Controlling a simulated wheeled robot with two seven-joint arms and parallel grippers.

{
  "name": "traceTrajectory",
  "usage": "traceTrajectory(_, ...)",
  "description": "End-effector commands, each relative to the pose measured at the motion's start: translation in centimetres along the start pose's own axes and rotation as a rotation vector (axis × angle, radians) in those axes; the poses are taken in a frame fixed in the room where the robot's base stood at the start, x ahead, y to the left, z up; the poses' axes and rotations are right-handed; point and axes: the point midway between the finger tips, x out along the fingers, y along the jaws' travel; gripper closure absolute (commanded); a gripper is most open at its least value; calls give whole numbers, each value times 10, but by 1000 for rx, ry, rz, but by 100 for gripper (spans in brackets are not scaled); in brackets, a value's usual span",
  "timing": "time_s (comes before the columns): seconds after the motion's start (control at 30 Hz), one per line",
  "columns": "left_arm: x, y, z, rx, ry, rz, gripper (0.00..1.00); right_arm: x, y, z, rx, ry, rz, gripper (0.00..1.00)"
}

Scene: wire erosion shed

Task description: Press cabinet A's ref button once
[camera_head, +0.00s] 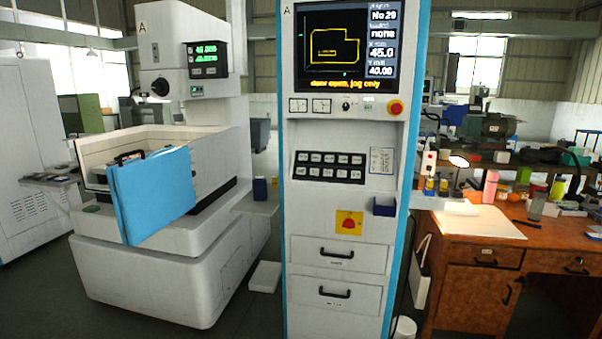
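Cabinet A (346,210) stands upright in the middle, white with blue edges and a letter A at its top left. Its screen (344,46) shows a yellow outline and the words "door open, jog only", with X 45.0 and Y 40.00. Below it is a black keypad (330,167) with two rows of small buttons. Their labels are too small to read, so I cannot tell which is the ref button. Neither gripper is in view.
Left stands a white machine (165,265), also marked A, its blue door (152,195) swung open toward me. A wooden desk (470,255) with papers, bottles and tools is at right. A white box lies on the floor left of the cabinet.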

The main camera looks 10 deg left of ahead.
Motion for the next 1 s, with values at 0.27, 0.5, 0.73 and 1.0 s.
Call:
traceTrajectory(0.27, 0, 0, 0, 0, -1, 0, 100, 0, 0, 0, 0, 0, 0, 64)
traceTrajectory(0.5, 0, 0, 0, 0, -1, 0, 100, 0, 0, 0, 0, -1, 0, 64)
traceTrajectory(0.73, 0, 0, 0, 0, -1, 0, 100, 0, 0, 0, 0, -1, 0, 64)
traceTrajectory(1.0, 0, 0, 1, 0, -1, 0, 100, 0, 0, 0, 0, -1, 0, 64)
